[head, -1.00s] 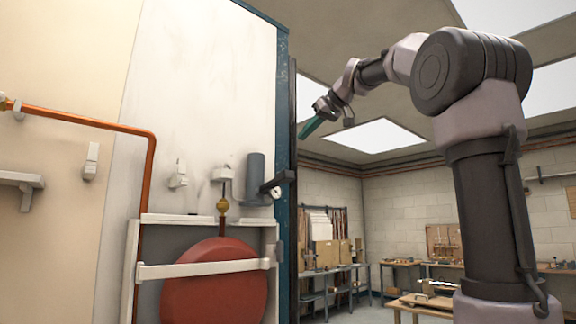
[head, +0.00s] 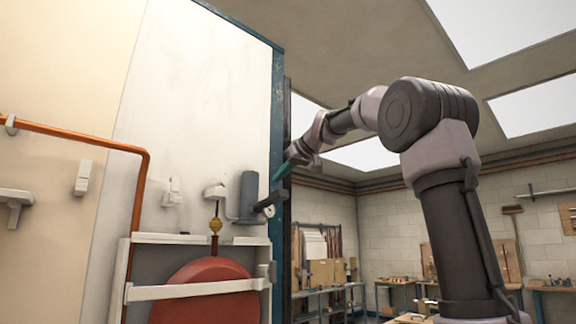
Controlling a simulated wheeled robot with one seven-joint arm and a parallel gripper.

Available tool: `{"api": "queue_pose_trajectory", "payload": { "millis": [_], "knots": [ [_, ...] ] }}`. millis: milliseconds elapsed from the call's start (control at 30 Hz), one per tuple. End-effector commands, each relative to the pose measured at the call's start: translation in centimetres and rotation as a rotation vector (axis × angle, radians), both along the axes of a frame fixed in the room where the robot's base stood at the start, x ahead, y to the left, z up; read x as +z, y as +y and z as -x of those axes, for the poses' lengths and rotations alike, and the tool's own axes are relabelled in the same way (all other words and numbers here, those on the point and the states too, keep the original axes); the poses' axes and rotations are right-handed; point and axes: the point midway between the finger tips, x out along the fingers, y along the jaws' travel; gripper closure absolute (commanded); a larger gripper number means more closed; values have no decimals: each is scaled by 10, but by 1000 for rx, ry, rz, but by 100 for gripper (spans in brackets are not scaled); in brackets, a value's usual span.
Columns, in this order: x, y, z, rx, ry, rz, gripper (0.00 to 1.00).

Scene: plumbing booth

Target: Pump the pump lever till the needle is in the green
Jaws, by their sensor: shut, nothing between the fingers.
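The pump is a dark grey upright cylinder (head: 249,193) on the right side of the white wall panel. Its black lever (head: 270,201) sticks out to the right, tilted slightly up. A small round white gauge (head: 268,211) sits behind the lever, partly covered by it. It is too small to read the needle or any green zone.
A red round tank (head: 205,295) stands in a white frame with a crossbar (head: 192,289) below the pump. A copper pipe (head: 141,190) runs down the panel at left. A blue post (head: 277,120) edges the panel. Workbenches (head: 330,288) stand far behind.

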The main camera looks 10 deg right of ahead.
Motion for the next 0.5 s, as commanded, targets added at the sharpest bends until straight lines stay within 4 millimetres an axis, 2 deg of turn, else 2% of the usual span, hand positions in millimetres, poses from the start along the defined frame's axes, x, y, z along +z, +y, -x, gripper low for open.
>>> {"api": "queue_pose_trajectory", "payload": {
  "millis": [200,500],
  "knots": [
    [-22,-4,6,-3,-2,-1,100],
    [-27,-5,7,-3,-2,0,100]
  ]
}}
